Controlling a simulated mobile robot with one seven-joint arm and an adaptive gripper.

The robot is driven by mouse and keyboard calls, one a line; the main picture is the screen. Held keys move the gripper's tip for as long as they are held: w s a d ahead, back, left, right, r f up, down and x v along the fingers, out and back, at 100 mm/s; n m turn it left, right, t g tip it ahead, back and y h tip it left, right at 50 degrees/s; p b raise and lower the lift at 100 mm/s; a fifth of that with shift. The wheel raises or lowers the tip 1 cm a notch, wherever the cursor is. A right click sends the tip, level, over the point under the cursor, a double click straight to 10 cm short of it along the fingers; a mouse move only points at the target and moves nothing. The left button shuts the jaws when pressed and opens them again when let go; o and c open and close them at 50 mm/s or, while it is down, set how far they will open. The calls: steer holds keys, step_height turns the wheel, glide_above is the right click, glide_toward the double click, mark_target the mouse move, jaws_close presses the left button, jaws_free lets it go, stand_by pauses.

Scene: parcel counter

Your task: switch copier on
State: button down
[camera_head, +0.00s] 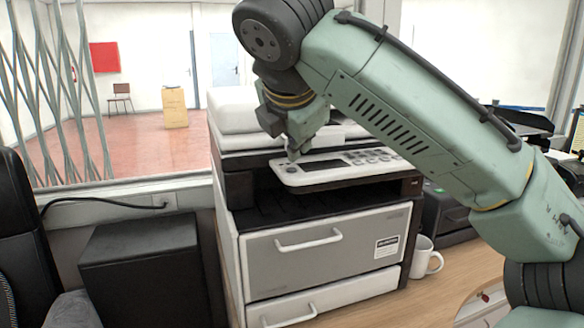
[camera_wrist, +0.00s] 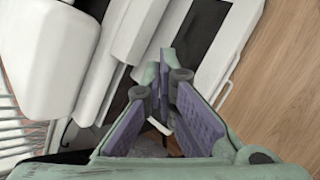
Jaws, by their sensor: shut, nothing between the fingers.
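The copier (camera_head: 325,250) is white, grey and black and stands on the wooden counter, its white lid down. Its control panel (camera_head: 350,168) juts out at the front, with a dark display at the left and several buttons to the right. My gripper (camera_head: 293,155) points down at the left end of this panel; I cannot tell whether it touches. In the wrist view my gripper (camera_wrist: 163,85) shows its purple inner pads, with nothing held between them. Part of the copier (camera_wrist: 45,50) fills the upper left there. The fingertips hide part of the panel's left end.
A white mug (camera_head: 424,258) stands right of the copier, near a black device (camera_head: 447,220). A dark box (camera_head: 150,268) and a black chair (camera_head: 20,240) are to the left. My arm spans the upper right. Bare counter (camera_head: 450,280) shows at the right front.

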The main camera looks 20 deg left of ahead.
mark_target(296, 170)
steer(key=shift+f, duration=0.15)
steer(key=shift+f, duration=0.3)
steer(key=shift+f, duration=0.2)
stand_by(0.4)
steer(key=shift+r, duration=0.1)
steer(key=shift+r+p, duration=0.6)
steer(key=shift+p, duration=0.15)
step_height(296, 170, up, 6)
steer(key=p, duration=0.6)
